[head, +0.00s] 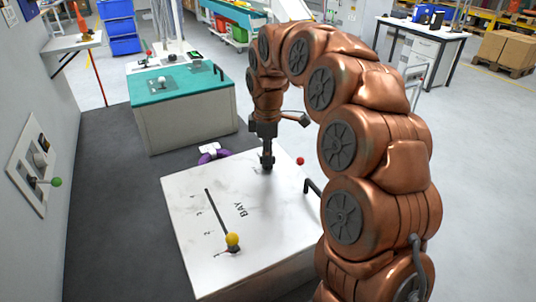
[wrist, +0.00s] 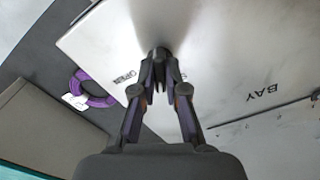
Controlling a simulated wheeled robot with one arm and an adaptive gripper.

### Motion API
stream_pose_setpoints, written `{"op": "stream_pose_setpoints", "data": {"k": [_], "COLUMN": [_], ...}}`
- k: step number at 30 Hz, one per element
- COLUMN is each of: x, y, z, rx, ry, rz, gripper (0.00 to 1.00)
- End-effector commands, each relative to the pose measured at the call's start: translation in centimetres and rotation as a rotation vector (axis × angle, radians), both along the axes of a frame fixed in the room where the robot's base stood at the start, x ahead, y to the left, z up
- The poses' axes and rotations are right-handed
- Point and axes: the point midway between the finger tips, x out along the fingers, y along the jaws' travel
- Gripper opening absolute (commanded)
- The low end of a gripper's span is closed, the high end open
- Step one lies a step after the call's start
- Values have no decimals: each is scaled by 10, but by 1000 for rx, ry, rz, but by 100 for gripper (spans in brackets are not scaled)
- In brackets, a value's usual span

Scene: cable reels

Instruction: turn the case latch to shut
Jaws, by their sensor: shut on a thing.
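The case (head: 205,265) is a low box with a white marbled top marked BAY. My gripper (head: 267,165) points down onto the far part of that top. In the wrist view my gripper (wrist: 160,88) has its fingers close together around the dark case latch (wrist: 160,54), of which only the end shows. The label OPEN is left of the fingers. Another label to their right is mostly hidden, with only its first letter showing. The fingers hide most of the latch, so I cannot tell its exact angle.
A lever with a yellow knob (head: 232,240) stands at a slot on the case top. A red ball (head: 300,161) shows by the far right edge. A purple ring (wrist: 92,90) with a white tag lies beyond the case. A teal-topped bench (head: 185,90) stands behind.

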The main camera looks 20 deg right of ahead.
Motion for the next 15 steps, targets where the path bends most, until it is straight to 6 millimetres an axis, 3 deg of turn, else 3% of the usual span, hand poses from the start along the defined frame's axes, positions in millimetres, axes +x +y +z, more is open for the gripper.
{"op": "stream_pose_setpoints", "data": {"k": [15], "x": [0], "y": [0], "z": [1], "rx": [-1], "ry": [-1], "rz": [394], "gripper": [0]}}
